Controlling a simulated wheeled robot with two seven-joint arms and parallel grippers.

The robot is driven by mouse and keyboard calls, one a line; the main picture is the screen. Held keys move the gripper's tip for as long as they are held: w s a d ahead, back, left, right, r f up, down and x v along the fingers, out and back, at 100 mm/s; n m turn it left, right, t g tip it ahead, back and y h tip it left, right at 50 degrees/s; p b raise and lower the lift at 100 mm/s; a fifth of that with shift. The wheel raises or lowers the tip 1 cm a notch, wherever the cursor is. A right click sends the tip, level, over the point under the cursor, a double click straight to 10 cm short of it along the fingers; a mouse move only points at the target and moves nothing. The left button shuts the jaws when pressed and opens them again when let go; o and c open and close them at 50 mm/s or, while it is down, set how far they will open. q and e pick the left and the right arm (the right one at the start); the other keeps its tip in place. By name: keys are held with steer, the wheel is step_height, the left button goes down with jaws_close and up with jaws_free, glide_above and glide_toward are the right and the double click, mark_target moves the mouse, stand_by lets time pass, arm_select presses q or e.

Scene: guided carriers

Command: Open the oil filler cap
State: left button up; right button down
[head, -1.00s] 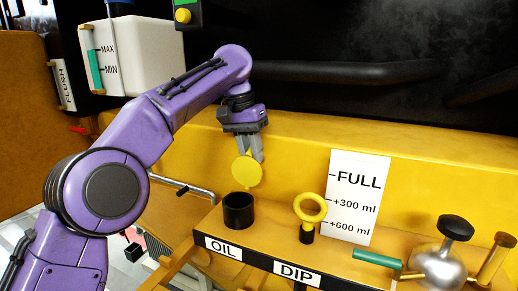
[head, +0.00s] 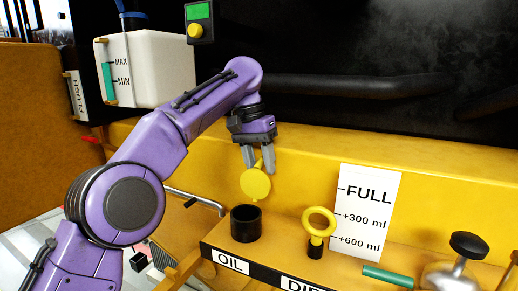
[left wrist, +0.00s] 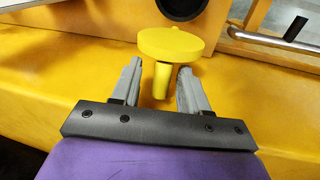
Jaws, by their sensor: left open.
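The oil filler cap (head: 255,184) is a yellow disc with a short stem, tilted up above the black filler neck (head: 246,223) behind the OIL label (head: 230,262). The neck's dark mouth shows uncovered. My left gripper (head: 258,166) is open, with its fingers either side of the cap's stem. In the left wrist view the cap (left wrist: 171,43) lies beyond the fingertips, and its stem stands between the spread fingers (left wrist: 160,80) with gaps at both sides. Part of the neck's dark mouth (left wrist: 181,7) shows at the top. My right gripper is not in view.
A yellow dipstick ring (head: 319,221) stands right of the neck, before a level card (head: 366,213). A teal handle (head: 388,276) and black knob (head: 468,245) are at lower right. A white tank (head: 150,68) and yellow-button box (head: 198,22) are at upper left.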

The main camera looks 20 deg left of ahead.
arm_select(q)
step_height(320, 180, up, 2)
steer(key=shift+r, duration=0.1)
steer(key=s+d+r, duration=0.2)
steer(key=s+r, duration=0.3)
steer(key=s, duration=0.1)
steer(key=s+d+r, duration=0.2)
steer(key=s+r, duration=0.3)
steer(key=s, duration=0.2)
steer(key=shift+s+d, duration=0.15)
steer(key=shift+d, duration=0.15)
